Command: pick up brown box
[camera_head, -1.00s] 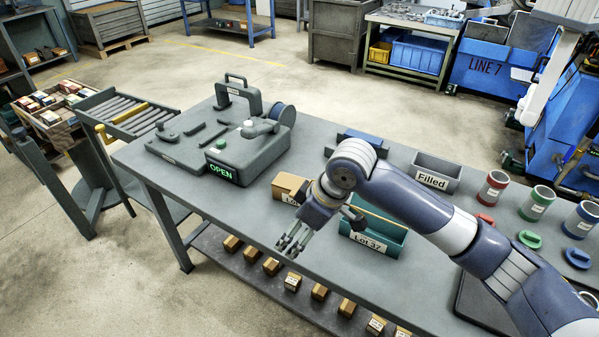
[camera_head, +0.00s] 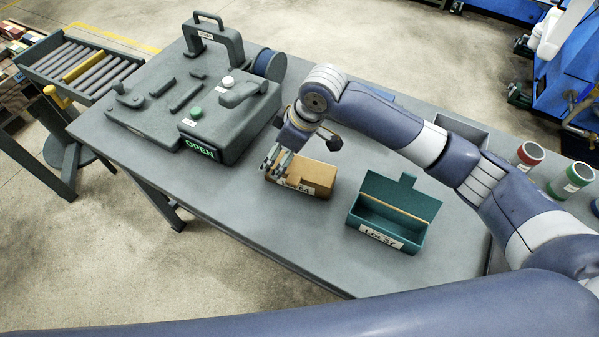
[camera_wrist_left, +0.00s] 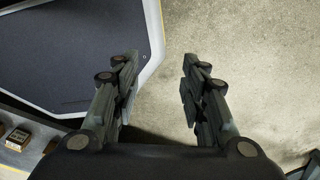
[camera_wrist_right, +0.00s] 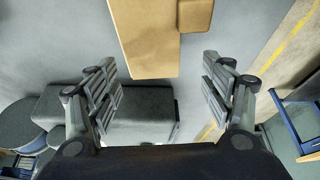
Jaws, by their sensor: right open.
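The brown box (camera_head: 312,175) sits on the grey workbench, with a white label on its front. Its label is partly covered by my right gripper. My right gripper (camera_head: 277,160) is at the box's left end in the head view, fingers pointing down. In the right wrist view the right gripper (camera_wrist_right: 160,85) is open and empty, and the brown box (camera_wrist_right: 147,35) shows beyond the fingertips, not between them. My left gripper (camera_wrist_left: 158,80) is open and empty over the floor in the left wrist view; its fingers are not seen in the head view.
A teal open box (camera_head: 420,225) labelled Lot 37 stands to the right of the brown box. A grey machine (camera_head: 225,115) with a green OPEN display stands to the left. Red (camera_head: 529,153) and green (camera_head: 570,178) cups stand at the far right. The bench front is clear.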

